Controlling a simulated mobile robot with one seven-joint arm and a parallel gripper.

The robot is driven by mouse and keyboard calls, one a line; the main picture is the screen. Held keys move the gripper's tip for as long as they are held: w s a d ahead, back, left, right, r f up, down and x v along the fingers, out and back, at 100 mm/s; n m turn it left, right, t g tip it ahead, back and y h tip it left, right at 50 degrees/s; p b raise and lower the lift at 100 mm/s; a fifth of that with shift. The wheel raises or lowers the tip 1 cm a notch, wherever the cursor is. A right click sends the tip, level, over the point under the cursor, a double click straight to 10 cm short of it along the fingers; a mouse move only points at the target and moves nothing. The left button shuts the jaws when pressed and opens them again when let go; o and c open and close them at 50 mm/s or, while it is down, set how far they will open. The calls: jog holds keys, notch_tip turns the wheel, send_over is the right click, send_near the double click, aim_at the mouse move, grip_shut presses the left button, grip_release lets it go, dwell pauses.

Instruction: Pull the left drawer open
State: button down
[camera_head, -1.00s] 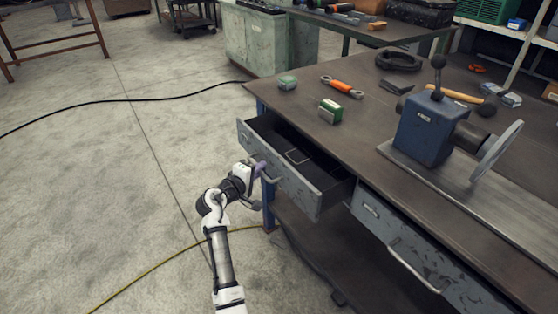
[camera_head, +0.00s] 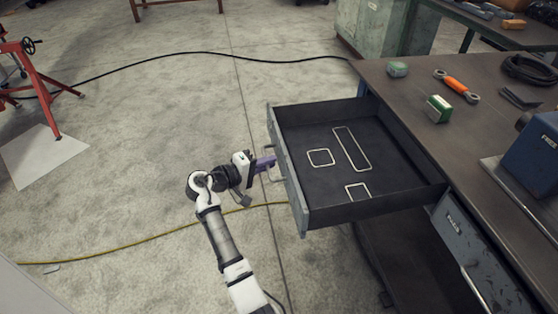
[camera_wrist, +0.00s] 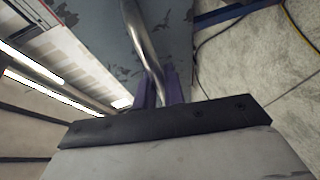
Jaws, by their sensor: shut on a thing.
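The left drawer (camera_head: 400,197) is pulled far out from the workbench in the head view. Its dark interior holds a few thin pale rectangular outlines. My gripper (camera_head: 268,162) is at the drawer's front, with its purple fingers on the drawer handle (camera_head: 273,176). In the wrist view, the purple fingers of my gripper (camera_wrist: 158,88) are shut around the metal handle bar (camera_wrist: 140,38). The worn blue-grey drawer front (camera_wrist: 90,30) lies behind the bar. The fingertips are partly hidden in the head view.
The right drawer (camera_head: 468,245) is shut beside it. A yellow cable (camera_head: 130,245) crosses the floor. Open floor lies left of the drawer.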

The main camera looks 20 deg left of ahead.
jog(key=shift+a, duration=0.1)
jog(key=c, duration=1.5)
grip_release()
jog(key=b+v, duration=0.1)
jog(key=v, duration=1.3)
jog(key=shift+b, duration=0.3)
jog(key=shift+w+r, duration=0.1)
jog(key=shift+w, duration=0.05)
